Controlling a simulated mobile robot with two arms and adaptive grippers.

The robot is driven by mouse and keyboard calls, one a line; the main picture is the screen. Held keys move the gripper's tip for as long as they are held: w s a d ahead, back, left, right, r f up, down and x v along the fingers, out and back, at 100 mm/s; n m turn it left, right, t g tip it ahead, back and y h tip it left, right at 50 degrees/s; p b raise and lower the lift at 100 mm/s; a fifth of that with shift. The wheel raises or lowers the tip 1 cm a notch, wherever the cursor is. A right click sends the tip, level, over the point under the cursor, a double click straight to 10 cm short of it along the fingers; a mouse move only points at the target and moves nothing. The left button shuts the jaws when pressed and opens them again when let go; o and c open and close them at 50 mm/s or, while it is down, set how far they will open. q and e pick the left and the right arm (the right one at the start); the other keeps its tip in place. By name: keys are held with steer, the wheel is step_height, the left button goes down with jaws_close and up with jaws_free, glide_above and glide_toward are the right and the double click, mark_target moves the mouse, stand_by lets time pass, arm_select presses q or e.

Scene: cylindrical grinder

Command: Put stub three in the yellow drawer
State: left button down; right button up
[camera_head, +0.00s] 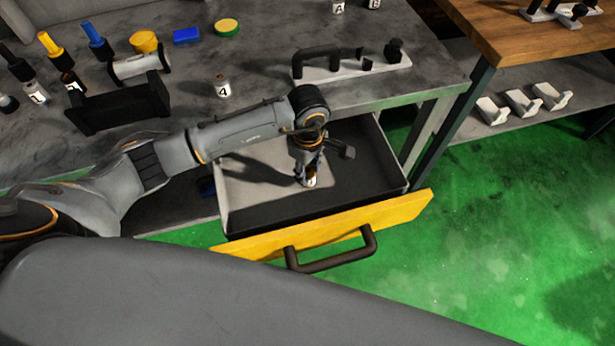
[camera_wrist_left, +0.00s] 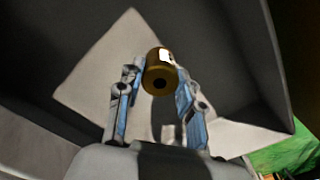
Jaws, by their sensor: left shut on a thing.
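The yellow drawer (camera_head: 395,212) is pulled out from under the grey bench, with a dark handle on its front. My left gripper (camera_head: 307,174) reaches down over the drawer's inside and is shut on a small brass-coloured stub (camera_head: 312,182). In the left wrist view the stub (camera_wrist_left: 158,80) sits between the fingertips of the gripper (camera_wrist_left: 160,95), with a dark hole in its end and a white label. Its number cannot be read. I cannot tell whether the stub touches the drawer floor. My right gripper is not in view.
On the bench stand a stub labelled 4 (camera_head: 222,87), stubs labelled 1 (camera_head: 37,95) and 2 (camera_head: 73,82), a black holder (camera_head: 118,104) and a black-handled tool (camera_head: 318,62). A wooden table (camera_head: 530,38) stands at right. The green floor is clear right of the drawer.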

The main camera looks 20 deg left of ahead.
mark_target(308, 171)
arm_select(q)
step_height(308, 171, down, 3)
steer(key=shift+s+r+b, duration=0.1)
steer(key=shift+b, duration=0.6)
steer(key=shift+f, duration=0.2)
steer(key=c, duration=0.9)
jaws_free()
steer(key=shift+o, duration=0.2)
step_height(308, 171, up, 12)
steer(key=p, duration=0.7)
steer(key=shift+r, duration=0.2)
